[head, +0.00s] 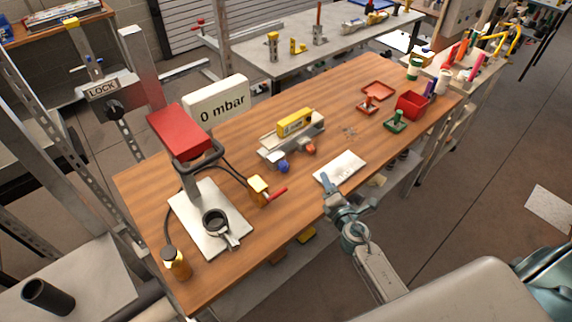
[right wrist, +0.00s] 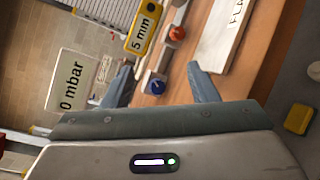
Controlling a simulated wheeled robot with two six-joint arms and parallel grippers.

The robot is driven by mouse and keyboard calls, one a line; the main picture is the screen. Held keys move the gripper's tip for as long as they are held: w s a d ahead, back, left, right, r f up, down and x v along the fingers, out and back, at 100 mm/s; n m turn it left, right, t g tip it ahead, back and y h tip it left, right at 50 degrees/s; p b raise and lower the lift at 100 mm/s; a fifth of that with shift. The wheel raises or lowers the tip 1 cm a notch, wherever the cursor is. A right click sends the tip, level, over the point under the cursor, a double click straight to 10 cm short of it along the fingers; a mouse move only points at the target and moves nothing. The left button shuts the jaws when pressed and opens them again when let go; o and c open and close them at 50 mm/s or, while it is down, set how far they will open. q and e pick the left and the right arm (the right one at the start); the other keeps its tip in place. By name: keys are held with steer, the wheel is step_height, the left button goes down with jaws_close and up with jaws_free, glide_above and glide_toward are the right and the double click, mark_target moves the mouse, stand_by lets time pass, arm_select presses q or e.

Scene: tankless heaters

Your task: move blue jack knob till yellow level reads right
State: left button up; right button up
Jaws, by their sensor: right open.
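The blue jack knob (head: 283,167) is on the near left side of a grey levelling fixture (head: 275,150) on the wooden table. In the right wrist view the blue knob (right wrist: 156,86) appears between my fingertips. The yellow level (head: 295,122) lies on top of the fixture; in the right wrist view the level (right wrist: 144,27) reads "5 mm". My right gripper (head: 348,190) is open and empty, at the table's front edge to the right of the knob and apart from it. My left gripper is not in view.
An orange knob (head: 309,147) sits to the right of the blue one. A white plate (head: 340,168) lies close to my right gripper. A red-topped press stand (head: 178,130), a yellow box with a red lever (head: 259,188) and a "0 mbar" display (head: 218,98) stand to the left.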

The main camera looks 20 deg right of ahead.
mark_target(286, 167)
steer(key=w+a+n+g+y, duration=0.1)
steer(key=w+n+y, duration=0.1)
steer(key=n, duration=0.3)
steer(key=w+a+n+g+y+p, duration=0.1)
steer(key=w+a+n+y, duration=0.1)
steer(key=n, duration=0.4)
steer(key=w+a+n+y, duration=0.2)
steer(key=n, duration=0.3)
steer(key=shift+a+n+g, duration=0.2)
steer(key=shift+n+g, duration=0.2)
steer(key=shift+w+f+n+g, duration=0.2)
steer(key=shift+f+n+g, duration=0.4)
steer(key=shift+n, duration=0.4)
steer(key=shift+w+f+p, duration=0.1)
steer(key=shift+w+p, duration=0.15)
steer(key=shift+p, duration=0.05)
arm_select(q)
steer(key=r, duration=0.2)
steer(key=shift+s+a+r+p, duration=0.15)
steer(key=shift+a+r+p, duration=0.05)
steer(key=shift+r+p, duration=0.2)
arm_select(e)
steer(key=x, duration=1)
steer(key=shift+a, duration=0.15)
